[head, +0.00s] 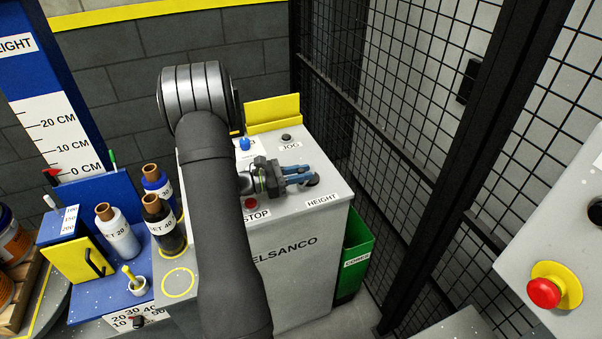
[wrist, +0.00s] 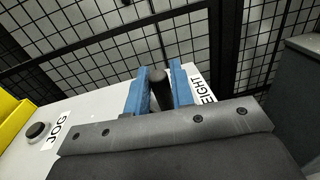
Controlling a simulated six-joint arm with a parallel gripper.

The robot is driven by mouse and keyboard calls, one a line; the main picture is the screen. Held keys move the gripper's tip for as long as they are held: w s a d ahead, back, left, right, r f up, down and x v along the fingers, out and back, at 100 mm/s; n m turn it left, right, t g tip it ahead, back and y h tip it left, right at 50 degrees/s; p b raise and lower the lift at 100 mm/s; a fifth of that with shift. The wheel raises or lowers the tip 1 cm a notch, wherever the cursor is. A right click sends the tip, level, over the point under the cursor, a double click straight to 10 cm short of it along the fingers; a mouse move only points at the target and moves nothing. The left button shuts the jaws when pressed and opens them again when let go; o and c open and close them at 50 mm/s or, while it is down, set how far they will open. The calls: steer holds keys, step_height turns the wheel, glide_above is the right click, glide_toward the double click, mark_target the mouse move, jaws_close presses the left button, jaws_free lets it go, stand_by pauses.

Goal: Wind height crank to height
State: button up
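My gripper (head: 308,174) is over the right end of the white machine's top, by the HEIGHT label (head: 321,200). The crank's dark, upright handle (wrist: 159,88) stands between the two blue fingers (wrist: 159,82) in the wrist view. Both fingers are very close to it. I cannot tell whether they press on it. The handle's dark end also shows at the fingertips in the head view (head: 313,180). The crank's arm and hub are hidden. A blue height column (head: 30,75) has a white scale marked 0, 10 and 20 CM, with a red pointer (head: 51,174) near 0.
A red STOP button (head: 251,203), a blue knob (head: 244,144) and a JOG button (head: 286,137) are on the machine top. Bottles (head: 118,234) stand left of my arm. A black mesh fence (head: 400,110) runs close behind the crank. A green bin (head: 355,258) is at right.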

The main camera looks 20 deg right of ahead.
jaws_close()
steer(key=shift+s, duration=0.1)
steer(key=n+t, duration=0.1)
steer(key=t, duration=0.1)
steer(key=s+d+n+t, duration=0.1)
steer(key=t, duration=0.1)
steer(key=n+t, duration=0.2)
steer(key=shift+s+d+y, duration=0.2)
steer(key=shift+d+y, duration=0.1)
steer(key=shift+d, duration=0.05)
steer(key=n+t, duration=0.1)
steer(key=t, duration=0.1)
steer(key=d+n+t+y, duration=0.1)
steer(key=n+t+y, duration=0.1)
steer(key=t, duration=0.1)
steer(key=shift+s+d+n+t, duration=0.3)
steer(key=shift+s+d+n, duration=0.05)
steer(key=shift+n, duration=0.05)
steer(key=shift+d+n+t+y, duration=0.25)
steer(key=shift+n+t+y, duration=0.4)
steer(key=shift+t, duration=0.1)
steer(key=shift+d+n+t+y, duration=0.25)
steer(key=shift+n+t+y, duration=0.3)
steer(key=shift+t+y, duration=0.15)
steer(key=shift+w, duration=0.1)
